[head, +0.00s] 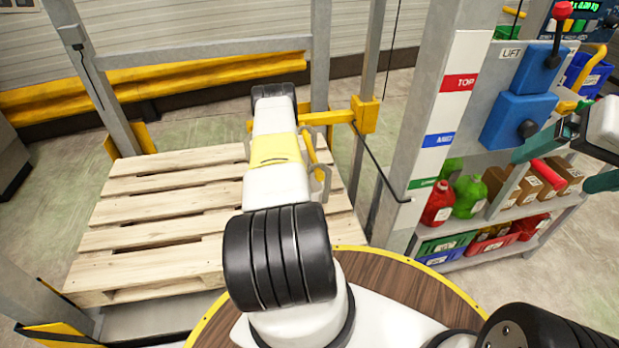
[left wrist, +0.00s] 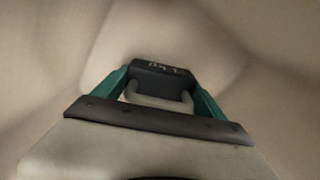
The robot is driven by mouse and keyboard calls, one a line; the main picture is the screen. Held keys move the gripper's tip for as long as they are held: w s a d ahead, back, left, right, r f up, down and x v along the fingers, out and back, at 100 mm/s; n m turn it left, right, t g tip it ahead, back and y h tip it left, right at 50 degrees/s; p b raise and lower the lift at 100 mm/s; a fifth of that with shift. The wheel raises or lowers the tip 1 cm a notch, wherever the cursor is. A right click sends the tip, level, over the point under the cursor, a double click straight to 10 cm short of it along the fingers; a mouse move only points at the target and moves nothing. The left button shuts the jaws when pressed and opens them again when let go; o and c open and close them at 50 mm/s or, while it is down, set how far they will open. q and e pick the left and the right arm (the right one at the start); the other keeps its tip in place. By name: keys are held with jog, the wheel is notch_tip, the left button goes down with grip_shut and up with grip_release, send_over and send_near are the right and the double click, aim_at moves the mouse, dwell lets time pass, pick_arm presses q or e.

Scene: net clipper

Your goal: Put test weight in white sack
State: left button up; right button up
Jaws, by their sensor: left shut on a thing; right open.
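In the left wrist view, my left gripper (left wrist: 160,96) has its teal fingers shut on the test weight (left wrist: 160,76), a dark block with a pale loop handle and light markings on top. The weight is framed on all sides by pale, smooth, curved walls, which look like the inside of the white sack (left wrist: 50,60). I cannot tell whether the weight touches its bottom. In the head view, my left arm reaches out over the pallet and hides its gripper, the weight and the sack. My right gripper (head: 555,166) is open and empty, in front of the shelf at the right.
A wooden pallet (head: 150,225) lies beneath my left arm. A grey post (head: 430,130) with coloured labels stands right of it, with a yellow bracket (head: 364,114) nearby. A shelf (head: 500,225) with bottles, boxes and bins is at the right. Blue control boxes (head: 515,120) hang above.

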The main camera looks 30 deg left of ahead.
pick_arm(q)
jog(key=shift+f, duration=0.1)
jog(key=o, duration=2)
notch_tip(320, 180, up, 12)
jog(key=shift+r, duration=0.1)
